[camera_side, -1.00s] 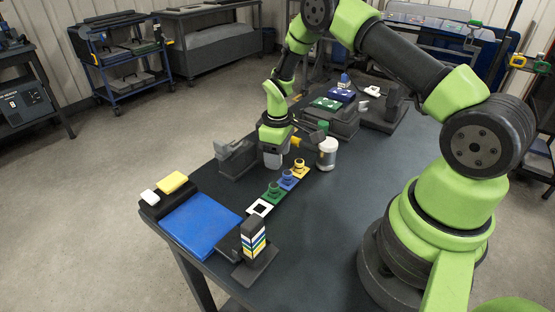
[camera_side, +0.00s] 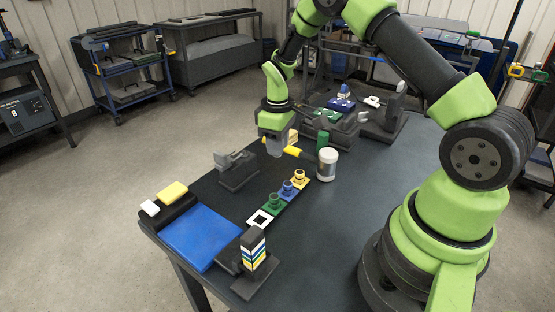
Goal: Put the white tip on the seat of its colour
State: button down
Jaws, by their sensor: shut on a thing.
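My gripper (camera_side: 274,150) hangs above the far part of the dark table, beyond the row of seats. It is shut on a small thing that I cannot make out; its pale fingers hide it. The white seat (camera_side: 254,222) is a white square with a dark middle at the near end of the row, with no tip visible on it. The green seat (camera_side: 274,204), blue seat (camera_side: 287,189) and yellow seat (camera_side: 299,177) run away from it, each with a raised piece of its own colour. I cannot clearly pick out the white tip.
A grey bracket (camera_side: 237,170) stands to the left. A blue panel (camera_side: 203,236) and striped block (camera_side: 253,249) are near the front. The table right of the seats is clear.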

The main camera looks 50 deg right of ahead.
notch_tip(320, 180, up, 4)
jog(key=a+f+n, duration=0.1)
jog(key=n, duration=1.3)
send_over(260, 216)
jog(key=shift+w+d+f, duration=0.2)
jog(key=shift+f, duration=0.45)
jog(key=shift+s+a+f+n, duration=0.1)
jog(key=shift+s+a+n, duration=0.1)
jog(key=shift+n, duration=0.2)
jog(key=shift+s+a+f, duration=0.1)
jog(key=shift+f, duration=2.15)
jog(key=shift+f, duration=0.65)
jog(key=c, duration=0.8)
grip_release()
